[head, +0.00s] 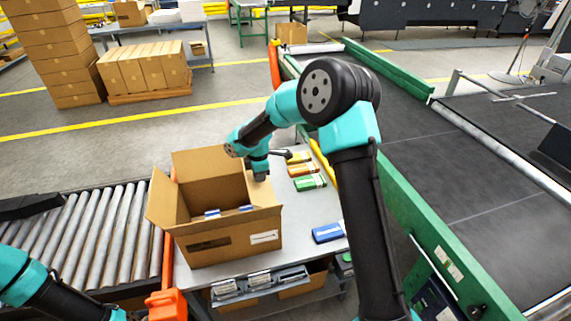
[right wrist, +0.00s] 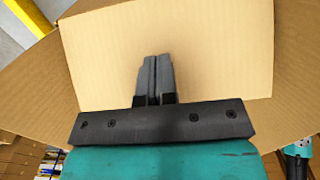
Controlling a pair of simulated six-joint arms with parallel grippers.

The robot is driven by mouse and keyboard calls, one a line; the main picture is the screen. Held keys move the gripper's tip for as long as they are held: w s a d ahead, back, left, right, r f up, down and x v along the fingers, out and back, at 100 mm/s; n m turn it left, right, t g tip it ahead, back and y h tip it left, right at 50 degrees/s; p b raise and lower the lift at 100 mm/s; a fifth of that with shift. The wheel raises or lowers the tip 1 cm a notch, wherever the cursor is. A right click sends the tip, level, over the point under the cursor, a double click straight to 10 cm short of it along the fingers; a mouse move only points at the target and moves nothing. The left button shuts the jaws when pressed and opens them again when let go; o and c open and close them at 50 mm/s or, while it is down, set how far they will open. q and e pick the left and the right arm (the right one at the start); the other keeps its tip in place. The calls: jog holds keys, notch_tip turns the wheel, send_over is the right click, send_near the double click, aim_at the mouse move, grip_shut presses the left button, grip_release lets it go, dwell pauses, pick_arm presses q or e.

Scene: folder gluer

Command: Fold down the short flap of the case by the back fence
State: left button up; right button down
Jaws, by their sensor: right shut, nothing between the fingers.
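The open cardboard case (head: 215,245) stands on a light table, with blue-and-white packs (head: 228,211) inside. Its back flap (head: 208,163) stands up, and its left flap (head: 163,200) leans outward. My right gripper (head: 260,175) is shut and empty at the case's back right corner, low against the cardboard. In the right wrist view the shut fingers (right wrist: 155,62) point at a plain cardboard panel (right wrist: 215,50); whether they touch it I cannot tell. The right side of the case is partly hidden by my gripper. Only part of my left arm shows, at the lower left.
A roller conveyor (head: 85,235) lies left of the case, with an orange rail (head: 166,258) between. Several coloured packs (head: 310,183) and a blue pack (head: 328,232) lie right of it. A green-edged belt (head: 465,180) runs further right. Stacked cartons (head: 60,50) stand behind.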

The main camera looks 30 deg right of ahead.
aim_at(253, 181)
jog(key=shift+a+f, duration=0.15)
jog(key=shift+a, duration=0.1)
jog(key=shift+w+a+f, duration=0.25)
jog(key=shift+a+f, duration=0.55)
jog(key=shift+a, duration=0.15)
jog(key=shift+w+a+f, duration=0.1)
jog(key=shift+a+f, duration=0.55)
jog(key=shift+f, duration=0.25)
jog(key=shift+r, duration=0.15)
jog(key=shift+r, duration=4.4)
